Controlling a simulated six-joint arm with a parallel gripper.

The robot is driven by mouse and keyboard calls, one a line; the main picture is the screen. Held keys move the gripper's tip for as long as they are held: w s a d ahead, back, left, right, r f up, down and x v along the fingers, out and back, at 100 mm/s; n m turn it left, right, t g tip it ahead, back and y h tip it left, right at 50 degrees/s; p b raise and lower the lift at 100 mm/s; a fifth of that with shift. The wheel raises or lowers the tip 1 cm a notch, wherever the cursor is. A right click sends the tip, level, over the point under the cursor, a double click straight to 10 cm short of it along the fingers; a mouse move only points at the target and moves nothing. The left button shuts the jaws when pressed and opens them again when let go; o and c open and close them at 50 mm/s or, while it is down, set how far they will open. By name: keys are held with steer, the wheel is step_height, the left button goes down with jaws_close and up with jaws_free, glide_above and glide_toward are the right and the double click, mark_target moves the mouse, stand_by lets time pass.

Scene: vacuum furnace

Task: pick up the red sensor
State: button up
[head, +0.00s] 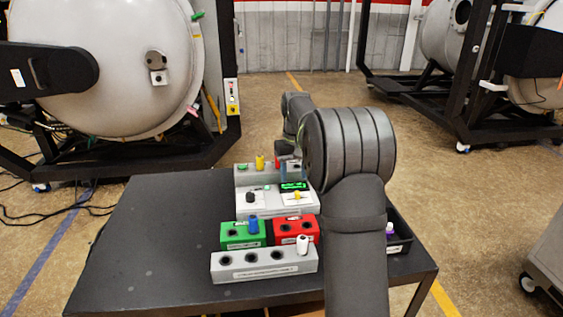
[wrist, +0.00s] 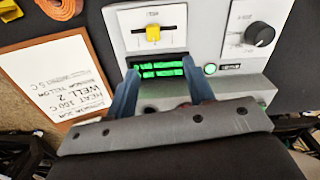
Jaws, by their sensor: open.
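A small red piece (head: 278,164), likely the red sensor, shows at the back of the grey device, just right of a yellow cylinder (head: 260,162). It is partly hidden by my arm, and I cannot tell how it is seated. My gripper (head: 291,174) is over the back right of the device, close to the red piece. In the wrist view my gripper (wrist: 163,80) has its two blue fingers apart, with the green-lit display (wrist: 160,69) between and beyond them. The red sensor is not clearly visible in the wrist view.
The device has a yellow slider (wrist: 153,33) and a black knob (wrist: 260,34). In front stand a green block (head: 235,235) with a blue cylinder, a red block (head: 284,234) and a grey holder (head: 240,263). A black tray (head: 402,246) is at right. The table's left is clear.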

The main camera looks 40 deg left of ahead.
steer(key=w+a+r+n, duration=0.1)
steer(key=a+r+n, duration=0.1)
steer(key=w+a+r+n, duration=0.1)
steer(key=a+r+n, duration=0.1)
steer(key=a+n, duration=0.1)
steer(key=w+a+r+n, duration=0.1)
steer(key=a+r+n, duration=0.2)
steer(key=shift+w+a, duration=0.25)
steer(key=shift+w, duration=0.1)
steer(key=shift+f, duration=3.7)
jaws_close()
